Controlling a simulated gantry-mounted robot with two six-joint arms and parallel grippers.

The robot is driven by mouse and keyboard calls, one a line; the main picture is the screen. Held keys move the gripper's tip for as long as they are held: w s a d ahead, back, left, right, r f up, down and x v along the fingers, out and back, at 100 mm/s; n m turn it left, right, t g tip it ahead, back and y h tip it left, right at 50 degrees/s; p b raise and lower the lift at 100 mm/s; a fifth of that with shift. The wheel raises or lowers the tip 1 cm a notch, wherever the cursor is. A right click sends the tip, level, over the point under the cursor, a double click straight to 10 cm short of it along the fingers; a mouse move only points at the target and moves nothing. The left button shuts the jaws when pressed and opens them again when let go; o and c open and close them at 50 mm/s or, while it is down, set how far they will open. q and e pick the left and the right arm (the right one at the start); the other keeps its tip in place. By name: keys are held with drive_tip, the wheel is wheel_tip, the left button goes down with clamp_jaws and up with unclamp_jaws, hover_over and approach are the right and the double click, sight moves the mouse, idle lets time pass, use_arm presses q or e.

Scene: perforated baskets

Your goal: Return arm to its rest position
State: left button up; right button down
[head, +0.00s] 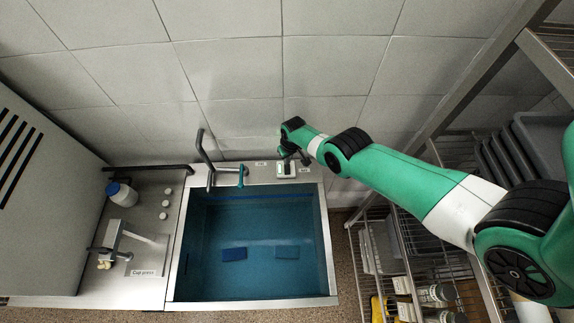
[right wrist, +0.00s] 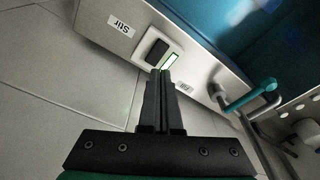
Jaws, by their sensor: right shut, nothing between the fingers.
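My right arm reaches in from the right in the head view, and its gripper (head: 292,151) is above the back rim of the sink, close to a small switch panel (head: 286,174). In the right wrist view the two dark fingers (right wrist: 164,76) are pressed together with nothing between them. Their tips are in front of the switch panel (right wrist: 160,49), which has a dark rocker and a lit green strip. I cannot tell whether they touch it. My left gripper is not in view.
A blue liquid-filled basin (head: 250,303) holds two dark blue blocks under the surface. A tap (head: 207,160) and teal lever (head: 241,175) stand at its back rim. A wire shelf rack with grey trays (head: 545,145) stands at the right. Tiled wall is close behind the gripper.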

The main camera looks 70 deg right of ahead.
idle(0.4)
